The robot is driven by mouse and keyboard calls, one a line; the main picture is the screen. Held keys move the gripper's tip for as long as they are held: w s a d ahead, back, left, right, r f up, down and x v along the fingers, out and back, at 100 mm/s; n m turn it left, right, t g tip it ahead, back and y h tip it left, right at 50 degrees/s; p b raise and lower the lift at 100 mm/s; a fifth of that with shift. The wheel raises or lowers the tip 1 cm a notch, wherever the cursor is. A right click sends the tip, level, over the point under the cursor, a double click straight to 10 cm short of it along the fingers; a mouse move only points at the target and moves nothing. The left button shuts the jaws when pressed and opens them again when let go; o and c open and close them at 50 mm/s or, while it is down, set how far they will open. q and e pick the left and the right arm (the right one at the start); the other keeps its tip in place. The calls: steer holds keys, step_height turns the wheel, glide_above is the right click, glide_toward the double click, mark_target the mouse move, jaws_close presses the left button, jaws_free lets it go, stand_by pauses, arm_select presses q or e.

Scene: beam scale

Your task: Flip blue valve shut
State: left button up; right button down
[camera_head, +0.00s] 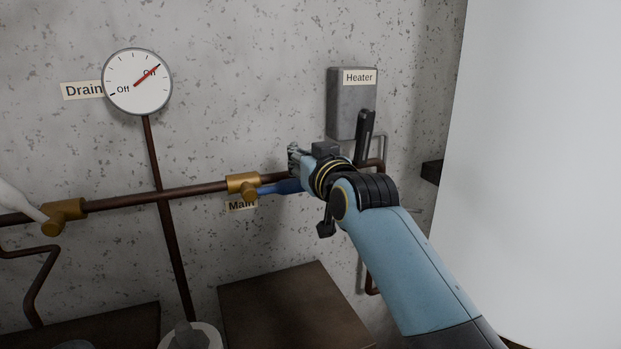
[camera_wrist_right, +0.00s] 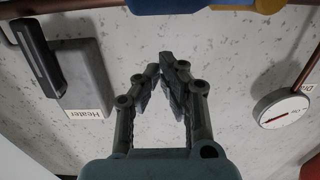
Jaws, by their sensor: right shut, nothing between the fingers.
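The blue valve handle (camera_head: 278,187) runs to the right from a brass valve body (camera_head: 242,184), roughly along the brown pipe. Its far end is hidden behind my right gripper. A "Main" label (camera_head: 240,206) sits just below the brass body. My right gripper (camera_head: 294,158) is close to the wall, just above the handle's right end. In the wrist view the fingers (camera_wrist_right: 167,60) are shut with nothing between them. The blue handle (camera_wrist_right: 175,5) shows there at the top edge, apart from the fingertips, beside the brass body (camera_wrist_right: 250,4). My left gripper is not in view.
A grey heater box (camera_head: 351,105) with a black lever (camera_head: 365,136) is right of my gripper. A round gauge (camera_head: 137,82) beside a "Drain" label hangs at upper left. Another brass valve (camera_head: 62,216) with a white handle is at far left. A brown box (camera_head: 295,310) stands below.

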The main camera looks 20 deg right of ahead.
steer(key=shift+w+f+b, duration=0.15)
steer(key=shift+f+b, duration=1)
steer(key=shift+f, duration=0.3)
steer(key=shift+f, duration=0.1)
steer(key=shift+d+f+m, duration=0.15)
steer(key=shift+f+m, duration=0.1)
steer(key=shift+m, duration=0.15)
steer(key=shift+f, duration=0.15)
step_height(320, 180, down, 9)
steer(key=a+m+b, duration=0.1)
steer(key=m+b, duration=0.1)
steer(key=m, duration=0.8)
steer(key=shift+y, duration=0.3)
steer(key=shift+a, duration=0.1)
